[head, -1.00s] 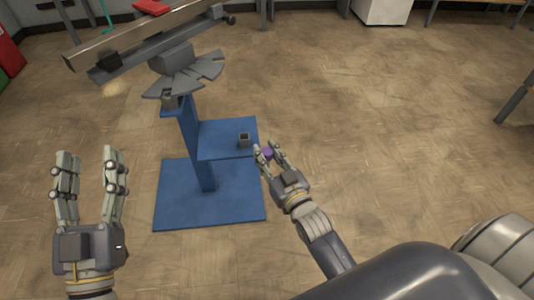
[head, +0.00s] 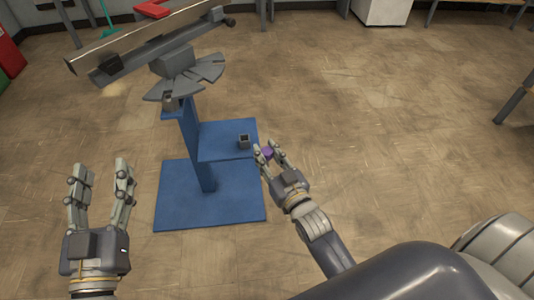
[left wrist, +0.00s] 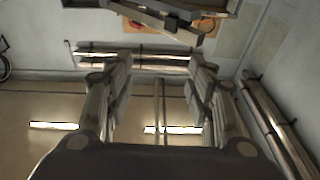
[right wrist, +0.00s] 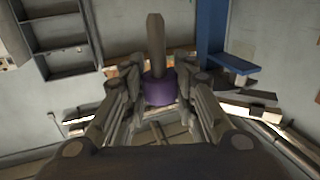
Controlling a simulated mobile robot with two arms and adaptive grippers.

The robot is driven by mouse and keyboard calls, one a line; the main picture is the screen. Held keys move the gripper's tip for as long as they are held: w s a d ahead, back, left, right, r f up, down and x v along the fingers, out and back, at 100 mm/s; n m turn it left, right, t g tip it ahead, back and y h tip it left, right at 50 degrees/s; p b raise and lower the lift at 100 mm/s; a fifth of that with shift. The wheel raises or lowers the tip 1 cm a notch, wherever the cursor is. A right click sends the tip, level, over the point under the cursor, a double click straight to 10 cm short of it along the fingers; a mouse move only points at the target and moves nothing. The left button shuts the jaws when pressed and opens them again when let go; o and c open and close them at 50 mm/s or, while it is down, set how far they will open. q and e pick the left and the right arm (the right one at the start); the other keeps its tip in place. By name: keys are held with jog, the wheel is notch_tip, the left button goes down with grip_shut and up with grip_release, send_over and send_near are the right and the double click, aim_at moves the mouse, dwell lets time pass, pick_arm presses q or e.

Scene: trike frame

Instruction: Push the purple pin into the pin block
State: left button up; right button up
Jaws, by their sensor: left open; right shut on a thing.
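The purple pin (head: 268,153) is held between the fingertips of my right gripper (head: 268,155), just right of the blue stand's shelf. In the right wrist view the pin shows a purple collar (right wrist: 160,88) between the fingers and a grey shaft (right wrist: 156,42) pointing away from the gripper. A small dark square block with an opening on top (head: 244,141), seemingly the pin block, sits on the shelf near its right edge. The pin is apart from it, to its right. My left gripper (head: 101,170) is open and empty, left of the stand.
The blue stand (head: 170,205) has a wide base plate and a shelf (head: 222,135). Grey fanned plates (head: 190,82) and a long tilted beam (head: 150,42) sit at its top. The floor right of the stand is clear.

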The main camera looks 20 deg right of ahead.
aim_at(267, 151)
jog(key=shift+r, duration=0.25)
jog(key=shift+r+p, duration=0.2)
jog(key=shift+p, duration=0.25)
jog(key=shift+r+p, duration=0.4)
pick_arm(q)
jog(key=shift+s+a+f+g+y, duration=1)
jog(key=shift+f+g, duration=2.3)
jog(key=shift+f, duration=2.35)
pick_arm(e)
jog(key=shift+r+p, duration=0.3)
jog(key=shift+p, duration=0.05)
jog(key=shift+r+p, duration=0.35)
jog(key=shift+p, duration=0.05)
jog(key=shift+r, duration=0.25)
jog(key=shift+r+p, duration=0.25)
jog(key=shift+p, duration=0.25)
pick_arm(q)
jog(key=s+a+f+g+y, duration=0.2)
jog(key=s+a+f+g, duration=0.2)
jog(key=s+f+g, duration=0.2)
jog(key=shift+s+f+n+g+p, duration=0.3)
jog(key=shift+s+f+g+p, duration=0.1)
jog(key=shift+s+f, duration=1.2)
pick_arm(e)
jog(key=shift+r, duration=0.35)
pick_arm(q)
jog(key=shift+s+r, duration=0.15)
jog(key=shift+s, duration=0.05)
